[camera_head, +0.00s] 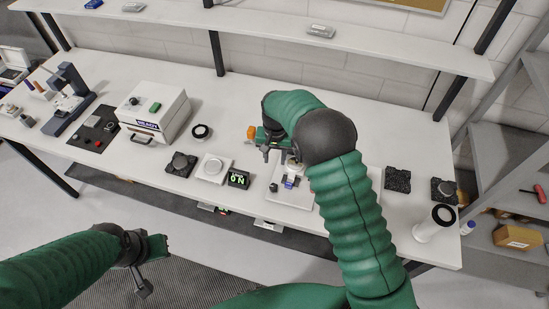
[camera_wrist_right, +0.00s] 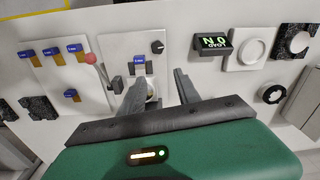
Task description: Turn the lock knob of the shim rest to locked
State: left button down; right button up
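My right gripper (camera_wrist_right: 160,86) is open in the right wrist view, its two dark fingers apart over a white fixture plate (camera_wrist_right: 118,45). A small pale round part with a golden edge (camera_wrist_right: 152,88) shows between the fingers, partly hidden by the left one; I see no clear contact. A black knob (camera_wrist_right: 157,46) and a blue-topped block (camera_wrist_right: 139,59) are on the plate just beyond the fingertips. I cannot tell which part is the shim rest's lock knob. In the head view, my right arm partly covers the plate (camera_head: 283,203). My left gripper (camera_head: 150,268) is away from the table.
A red-ball lever (camera_wrist_right: 91,59) stands left of the fingers in the wrist view. A black display (camera_head: 238,179) and a white round dial plate (camera_head: 211,168) lie beside the fixture. A white box (camera_head: 155,110) stands farther left. A shelf (camera_head: 270,30) runs above the table's back.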

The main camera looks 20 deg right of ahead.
notch_tip(320, 180, up, 6)
jog(key=p, duration=0.3)
jog(key=shift+p, duration=0.35)
jog(key=shift+a, duration=0.15)
notch_tip(320, 180, up, 17)
jog(key=b, duration=0.4)
jog(key=shift+s+f, duration=0.15)
jog(key=shift+s, duration=0.1)
jog(key=shift+o, duration=0.4)
